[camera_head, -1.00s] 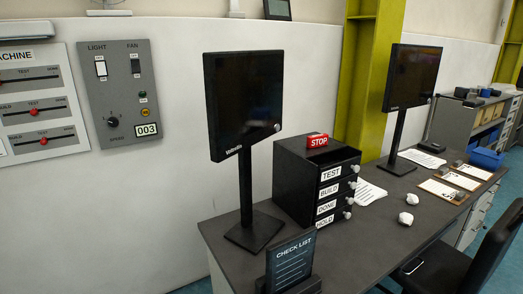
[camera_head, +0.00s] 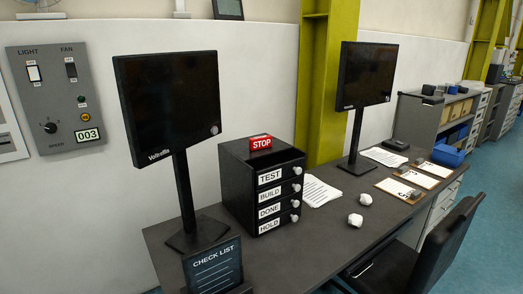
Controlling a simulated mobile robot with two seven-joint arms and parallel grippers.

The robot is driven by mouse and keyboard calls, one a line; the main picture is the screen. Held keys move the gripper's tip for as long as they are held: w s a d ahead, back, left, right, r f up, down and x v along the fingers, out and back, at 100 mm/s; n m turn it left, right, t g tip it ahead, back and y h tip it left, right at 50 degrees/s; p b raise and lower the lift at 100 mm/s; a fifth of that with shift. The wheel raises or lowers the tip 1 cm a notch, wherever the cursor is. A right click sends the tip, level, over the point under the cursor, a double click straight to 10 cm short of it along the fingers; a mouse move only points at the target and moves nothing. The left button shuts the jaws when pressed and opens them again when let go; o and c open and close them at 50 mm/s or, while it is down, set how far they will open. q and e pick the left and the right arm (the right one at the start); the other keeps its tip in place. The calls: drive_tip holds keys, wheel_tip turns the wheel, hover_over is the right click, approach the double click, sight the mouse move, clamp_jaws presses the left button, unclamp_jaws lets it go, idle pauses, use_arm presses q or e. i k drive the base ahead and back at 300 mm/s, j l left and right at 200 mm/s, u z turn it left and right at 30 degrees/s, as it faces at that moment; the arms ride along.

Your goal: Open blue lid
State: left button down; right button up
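I cannot make out a blue lid in the head view. The only clearly blue item near the desk is a small blue bin (camera_head: 447,155) beyond its far right end, and I cannot tell whether it has a lid. More blue shapes show on the shelf unit behind it. Neither of my grippers is in the view.
A dark desk (camera_head: 300,250) holds two monitors (camera_head: 170,100) (camera_head: 366,75), a black drawer box (camera_head: 262,185) with a red STOP block (camera_head: 261,142), a checklist sign (camera_head: 213,268), papers and clipboards. A black chair (camera_head: 440,240) stands in front. Open floor (camera_head: 490,220) lies at right.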

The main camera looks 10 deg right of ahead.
sight(458, 152)
drive_tip(key=l+z, duration=0.1)
drive_tip(key=l, duration=0.5)
drive_tip(key=i+l+z, duration=0.1)
drive_tip(key=l, duration=0.5)
drive_tip(key=l+z, duration=0.1)
drive_tip(key=l, duration=0.45)
drive_tip(key=i+l+z, duration=0.1)
drive_tip(key=l, duration=0.5)
drive_tip(key=i+l+z, duration=0.1)
drive_tip(key=l, duration=0.45)
drive_tip(key=i+l+z, duration=0.1)
drive_tip(key=i+l, duration=0.15)
drive_tip(key=l, duration=0.3)
drive_tip(key=i+l+z, duration=0.1)
drive_tip(key=l, duration=0.45)
drive_tip(key=i+l+z, duration=0.1)
drive_tip(key=l, duration=0.45)
drive_tip(key=i+l, duration=0.4)
drive_tip(key=l, duration=0.25)
drive_tip(key=i+l+u, duration=0.4)
drive_tip(key=i+l, duration=0.15)
drive_tip(key=l, duration=0.15)
